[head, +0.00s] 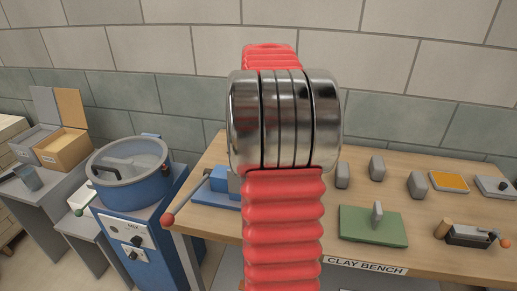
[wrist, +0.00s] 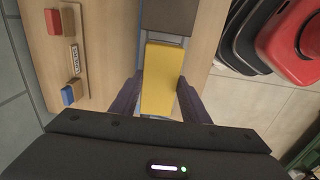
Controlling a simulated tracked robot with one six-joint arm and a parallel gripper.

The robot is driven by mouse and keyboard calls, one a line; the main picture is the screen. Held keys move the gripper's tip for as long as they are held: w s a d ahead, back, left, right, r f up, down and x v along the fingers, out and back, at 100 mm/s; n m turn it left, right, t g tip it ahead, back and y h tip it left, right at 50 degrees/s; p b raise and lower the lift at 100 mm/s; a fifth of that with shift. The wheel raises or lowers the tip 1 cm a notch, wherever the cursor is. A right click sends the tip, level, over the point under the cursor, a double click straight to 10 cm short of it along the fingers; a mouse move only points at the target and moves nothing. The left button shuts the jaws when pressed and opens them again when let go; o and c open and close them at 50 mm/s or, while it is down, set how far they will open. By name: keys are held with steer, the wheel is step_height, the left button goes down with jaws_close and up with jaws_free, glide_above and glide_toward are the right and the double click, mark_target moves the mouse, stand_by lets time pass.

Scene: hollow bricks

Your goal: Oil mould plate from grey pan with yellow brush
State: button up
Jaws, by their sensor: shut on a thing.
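In the wrist view my gripper (wrist: 161,82) has its two dark fingers on either side of a yellow block-like thing (wrist: 164,68), shut on it; it looks like the yellow brush. No bristles show. Its far end lies close to a dark grey-brown block (wrist: 168,18); I cannot tell whether they touch. In the head view my red arm hides the gripper and brush. A shallow grey tray with orange-yellow filling (head: 449,181) lies at the right of the bench; it may be the grey pan. I cannot tell which thing is the mould plate.
Bare wood separates the bench items.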

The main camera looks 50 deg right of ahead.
steer(key=shift+r, duration=3)
steer(key=shift+s, duration=0.2)
